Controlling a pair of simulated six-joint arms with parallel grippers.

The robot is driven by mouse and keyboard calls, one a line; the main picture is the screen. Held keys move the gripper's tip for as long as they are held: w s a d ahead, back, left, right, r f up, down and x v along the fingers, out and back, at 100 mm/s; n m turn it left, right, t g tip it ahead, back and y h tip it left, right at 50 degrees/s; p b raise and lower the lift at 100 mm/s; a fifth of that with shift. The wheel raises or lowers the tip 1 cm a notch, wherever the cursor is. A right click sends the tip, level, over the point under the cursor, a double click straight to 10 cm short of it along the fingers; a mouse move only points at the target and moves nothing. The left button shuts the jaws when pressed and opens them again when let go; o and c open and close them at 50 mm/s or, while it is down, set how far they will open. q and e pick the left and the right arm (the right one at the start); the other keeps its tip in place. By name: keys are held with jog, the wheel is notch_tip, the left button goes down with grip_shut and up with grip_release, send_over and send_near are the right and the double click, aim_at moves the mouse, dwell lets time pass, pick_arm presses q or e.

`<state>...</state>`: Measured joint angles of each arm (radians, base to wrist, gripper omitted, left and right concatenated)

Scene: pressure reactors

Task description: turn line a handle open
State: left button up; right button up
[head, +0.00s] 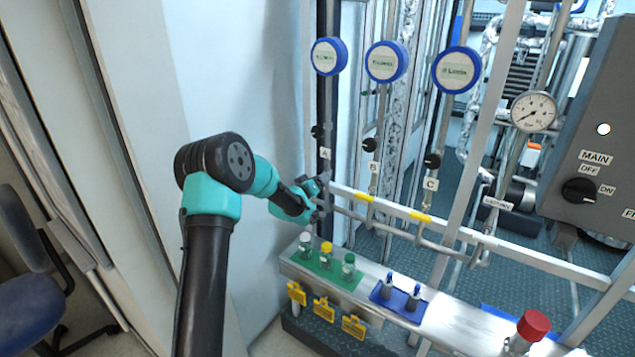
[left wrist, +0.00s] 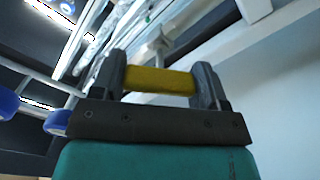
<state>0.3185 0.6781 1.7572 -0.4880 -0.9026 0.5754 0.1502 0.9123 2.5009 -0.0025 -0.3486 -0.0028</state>
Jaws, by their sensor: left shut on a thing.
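Label A (head: 325,154) marks the leftmost of three vertical lines in the head view. My left gripper (head: 320,198) is at the rail just below that label and hides the line A handle there. In the left wrist view a yellow handle (left wrist: 158,80) lies crosswise between the two dark fingers, which are shut on it. The yellow handles of line B (head: 364,197) and line C (head: 420,216) lie along the rail to the right, apart from the gripper. My right gripper is not in view.
Blue round gauges (head: 385,62) hang above the lines. Below, a steel shelf (head: 455,333) carries a green tray (head: 324,272) with several vials and a blue tray (head: 392,306). A grey MAIN switch panel (head: 590,130) stands at right. A pale wall is close on the left.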

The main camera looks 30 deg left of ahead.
pick_arm(q)
jog(key=n, duration=0.5)
jog(key=shift+n, duration=0.3)
jog(key=n, duration=0.5)
dwell(0.4)
jog(key=o, duration=0.9)
jog(key=shift+o, duration=0.2)
jog(key=s+a, duration=0.1)
jog(key=s, duration=1.6)
jog(key=shift+s, duration=0.2)
